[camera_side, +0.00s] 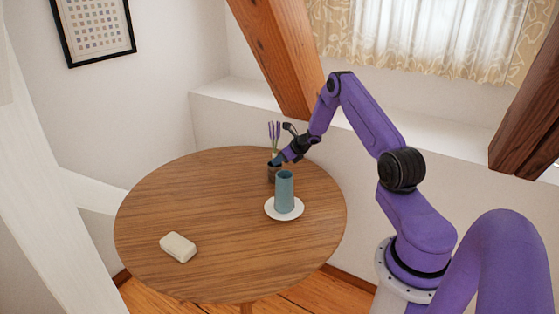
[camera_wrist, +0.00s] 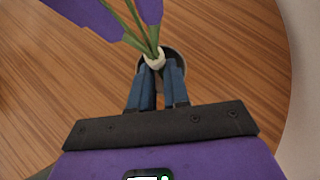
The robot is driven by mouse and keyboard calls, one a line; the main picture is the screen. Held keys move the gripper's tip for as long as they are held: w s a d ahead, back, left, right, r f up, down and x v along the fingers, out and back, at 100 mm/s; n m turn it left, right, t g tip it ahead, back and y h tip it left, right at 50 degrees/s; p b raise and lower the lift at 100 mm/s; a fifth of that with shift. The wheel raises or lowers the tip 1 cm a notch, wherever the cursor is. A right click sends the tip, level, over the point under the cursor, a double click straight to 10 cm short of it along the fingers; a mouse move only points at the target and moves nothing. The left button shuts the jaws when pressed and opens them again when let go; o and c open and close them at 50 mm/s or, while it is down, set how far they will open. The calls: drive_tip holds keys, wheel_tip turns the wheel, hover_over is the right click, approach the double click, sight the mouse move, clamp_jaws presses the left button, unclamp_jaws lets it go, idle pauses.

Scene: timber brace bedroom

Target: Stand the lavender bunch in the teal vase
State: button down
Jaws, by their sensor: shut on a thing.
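The lavender bunch (camera_side: 274,134) has purple heads and green stems and stands upright at the far side of the round table. My gripper (camera_side: 278,160) is shut on its stems. In the wrist view the blue fingers (camera_wrist: 160,76) close around the stems at a cream band (camera_wrist: 154,60). The lower ends are hidden by the fingers and a dark cup (camera_side: 272,175), which also shows behind the band in the wrist view (camera_wrist: 181,60). The bunch seems to be in or just above this cup; I cannot tell which. The teal vase (camera_side: 285,192) stands upright, nearer the side camera, with no flowers showing in it.
The vase stands on a white saucer (camera_side: 271,211) on the wooden table (camera_side: 200,200). A cream block (camera_side: 178,247) lies at the table's near left. The middle and left of the table are clear. A timber brace (camera_side: 275,55) slopes down behind my gripper.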

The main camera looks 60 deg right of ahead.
drive_tip(key=shift+f, duration=0.15)
drive_tip(key=c, duration=1.4)
unclamp_jaws()
